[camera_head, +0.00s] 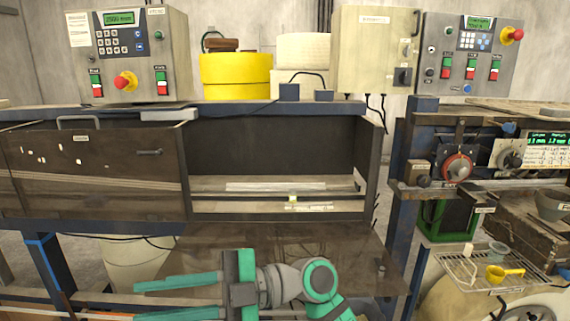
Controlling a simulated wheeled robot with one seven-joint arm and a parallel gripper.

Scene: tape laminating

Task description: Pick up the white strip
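A long, thin white strip (275,187) lies flat in the open dark compartment at the centre, on its floor towards the back. A shorter pale piece (309,208) lies nearer the compartment's front edge; I cannot tell which of the two is the task's strip. My gripper (142,302) is at the bottom, below and left of the compartment, with its two teal fingers pointing left. The fingers are spread apart with nothing visible between them. The gripper is clear of both pale pieces.
A transparent dark panel (340,245) extends below the opening. Side walls and an upper shelf enclose the compartment. A wire rack (478,281) with small cups and a scoop stands at right.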

